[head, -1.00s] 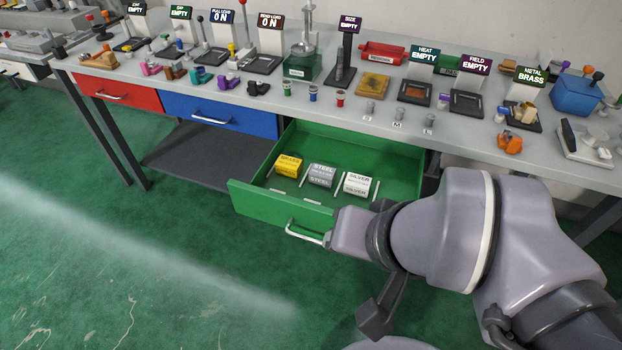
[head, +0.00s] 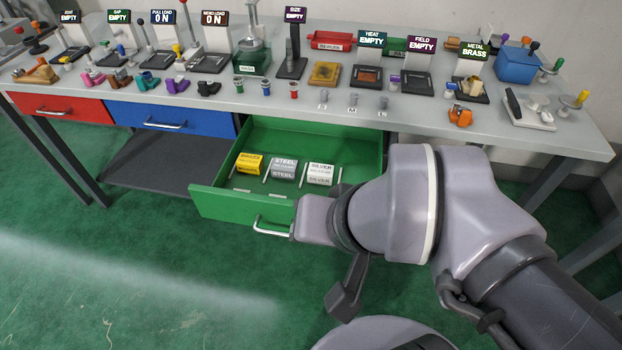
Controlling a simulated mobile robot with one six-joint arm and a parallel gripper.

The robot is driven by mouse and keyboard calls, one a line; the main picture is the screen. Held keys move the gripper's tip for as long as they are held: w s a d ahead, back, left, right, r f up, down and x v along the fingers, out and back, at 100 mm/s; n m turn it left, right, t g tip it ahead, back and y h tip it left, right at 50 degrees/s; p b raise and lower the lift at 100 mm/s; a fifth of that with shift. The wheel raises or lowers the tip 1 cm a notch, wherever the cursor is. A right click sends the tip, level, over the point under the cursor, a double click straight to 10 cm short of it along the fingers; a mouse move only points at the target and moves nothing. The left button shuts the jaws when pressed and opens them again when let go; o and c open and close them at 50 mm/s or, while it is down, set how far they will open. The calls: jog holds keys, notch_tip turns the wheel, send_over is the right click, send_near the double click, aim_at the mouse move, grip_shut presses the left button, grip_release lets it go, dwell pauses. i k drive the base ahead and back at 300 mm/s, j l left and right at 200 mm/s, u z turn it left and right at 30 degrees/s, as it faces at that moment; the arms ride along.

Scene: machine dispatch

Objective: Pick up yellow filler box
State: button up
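The yellow filler box (head: 248,165) lies in the open green drawer (head: 236,205), at the left of a row of three boxes. Its label is too small to read surely now. A grey box marked STEEL (head: 284,169) and a whitish box marked SILVER (head: 320,173) lie to its right. My gripper (head: 294,231) is at the right end of the drawer's handle (head: 268,226), outside the drawer front and apart from the boxes. Its fingers are mostly hidden by my arm's end, so I cannot tell whether they grip the handle.
The workbench (head: 560,145) above the drawer carries several machines, signs and small parts. A red drawer (head: 60,108) and a blue drawer (head: 170,118) are shut to the left. The green floor in front at left is clear.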

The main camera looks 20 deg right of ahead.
aim_at(246, 163)
jog(key=i+j+z, duration=0.1)
jog(key=i+j, duration=0.15)
jog(key=i+j+z, duration=0.15)
jog(key=i+j, duration=0.15)
jog(key=j, duration=0.2)
jog(key=i+j+z, duration=0.1)
jog(key=j, duration=0.35)
jog(key=i+j+z, duration=0.1)
jog(key=i+j, duration=0.25)
